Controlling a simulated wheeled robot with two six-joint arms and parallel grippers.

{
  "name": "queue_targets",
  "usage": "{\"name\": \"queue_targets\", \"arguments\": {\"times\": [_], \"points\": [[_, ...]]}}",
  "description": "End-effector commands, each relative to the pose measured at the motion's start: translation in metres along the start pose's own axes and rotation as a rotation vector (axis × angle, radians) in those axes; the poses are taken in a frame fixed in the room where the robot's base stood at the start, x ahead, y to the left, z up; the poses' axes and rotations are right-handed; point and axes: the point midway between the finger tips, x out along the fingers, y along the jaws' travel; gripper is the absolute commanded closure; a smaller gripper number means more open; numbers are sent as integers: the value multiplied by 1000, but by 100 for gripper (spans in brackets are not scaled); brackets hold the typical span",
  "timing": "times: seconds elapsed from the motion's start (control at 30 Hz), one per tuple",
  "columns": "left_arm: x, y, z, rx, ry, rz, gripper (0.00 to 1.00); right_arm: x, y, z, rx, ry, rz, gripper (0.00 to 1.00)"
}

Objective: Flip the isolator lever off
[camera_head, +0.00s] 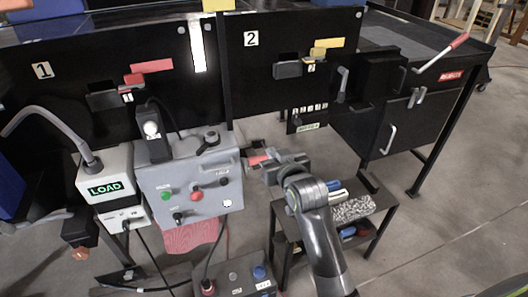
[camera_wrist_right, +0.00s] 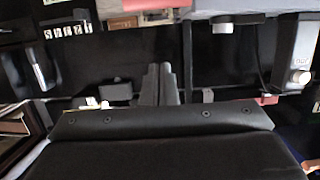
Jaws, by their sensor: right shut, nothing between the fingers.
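A grey control box (camera_head: 188,178) stands left of centre in the head view, with a green and a red button, black knobs and a black rotary handle on top. A small red lever (camera_head: 259,159) sticks out at the box's right side and looks like the isolator lever. My right gripper (camera_head: 252,170) is beside that side of the box, close to the red lever; I cannot tell whether they touch. In the right wrist view its fingers (camera_wrist_right: 160,84) are together with nothing between them. A red piece (camera_wrist_right: 267,100) shows right of them. My left gripper is not in view.
A LOAD box (camera_head: 106,188) stands left of the control box. Black panels 1 (camera_head: 60,100) and 2 (camera_head: 255,85) rise behind. A small table (camera_head: 287,222) with bins is at right, near my arm. A black cabinet (camera_head: 365,125) with a red-handled lever (camera_head: 455,43) stands beyond.

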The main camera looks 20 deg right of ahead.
Motion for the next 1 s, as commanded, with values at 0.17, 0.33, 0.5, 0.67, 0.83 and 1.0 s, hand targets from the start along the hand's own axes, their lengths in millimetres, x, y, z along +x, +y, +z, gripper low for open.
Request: {"name": "queue_targets", "arguments": {"times": [0.17,0.33,0.5,0.67,0.83,1.0], "points": [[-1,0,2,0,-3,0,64,3,0,0,-1,-1,0,100],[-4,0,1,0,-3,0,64,18,0,-1,-3,-1,0,100],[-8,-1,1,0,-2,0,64,42,0,-1,-2,-2,0,100],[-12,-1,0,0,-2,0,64,64,0,-1,-2,-3,1,100],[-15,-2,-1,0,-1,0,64,86,0,-1,-1,-2,0,100],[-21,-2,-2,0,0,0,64,99,0,6,0,-6,0,100]]}}
